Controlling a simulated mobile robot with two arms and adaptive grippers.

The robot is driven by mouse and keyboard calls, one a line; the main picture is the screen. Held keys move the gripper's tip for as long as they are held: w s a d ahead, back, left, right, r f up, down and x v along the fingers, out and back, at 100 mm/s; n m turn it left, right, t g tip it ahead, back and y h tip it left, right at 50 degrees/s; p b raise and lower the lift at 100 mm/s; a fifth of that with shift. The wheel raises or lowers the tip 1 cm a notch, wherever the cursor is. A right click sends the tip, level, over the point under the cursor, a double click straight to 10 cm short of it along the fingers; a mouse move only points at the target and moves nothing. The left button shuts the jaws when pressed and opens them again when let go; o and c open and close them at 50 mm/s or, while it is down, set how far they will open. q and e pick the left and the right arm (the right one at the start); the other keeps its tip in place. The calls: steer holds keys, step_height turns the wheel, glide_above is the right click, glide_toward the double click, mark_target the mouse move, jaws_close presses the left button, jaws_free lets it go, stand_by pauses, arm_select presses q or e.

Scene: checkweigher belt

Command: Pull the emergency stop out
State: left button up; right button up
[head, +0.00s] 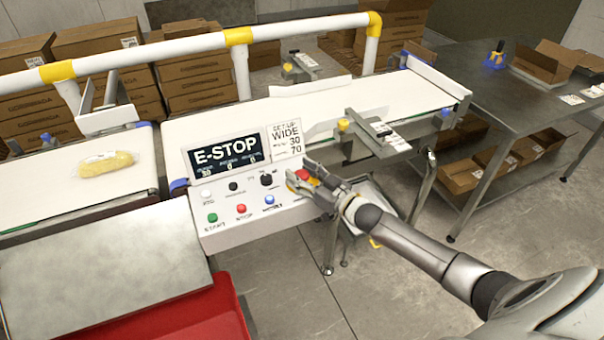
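The emergency stop (301,174) is a red knob at the right end of the white control panel (222,238), partly hidden by my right gripper. My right gripper (303,181) is at the knob, with its fingers on either side of it. Whether the fingers press on the knob or stand a little apart from it is too small to tell. The display (225,156) above the panel reads "E-STOP". My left gripper is not in view.
Green (212,218), red (241,209) and blue (269,199) buttons sit left of the knob. A sign (286,139) stands behind. A yellow pack (106,164) lies on the left belt. A steel table (512,85) is at right; a red bin (190,318) is below.

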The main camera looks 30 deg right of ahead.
jaws_close()
steer(key=shift+w+r+p, duration=0.1)
steer(key=shift+r+p, duration=0.4)
steer(key=shift+r, duration=0.2)
jaws_free()
steer(key=shift+o, duration=1.4)
steer(key=shift+s+d+f, duration=0.15)
steer(key=shift+s, duration=0.45)
steer(key=v, duration=1.1)
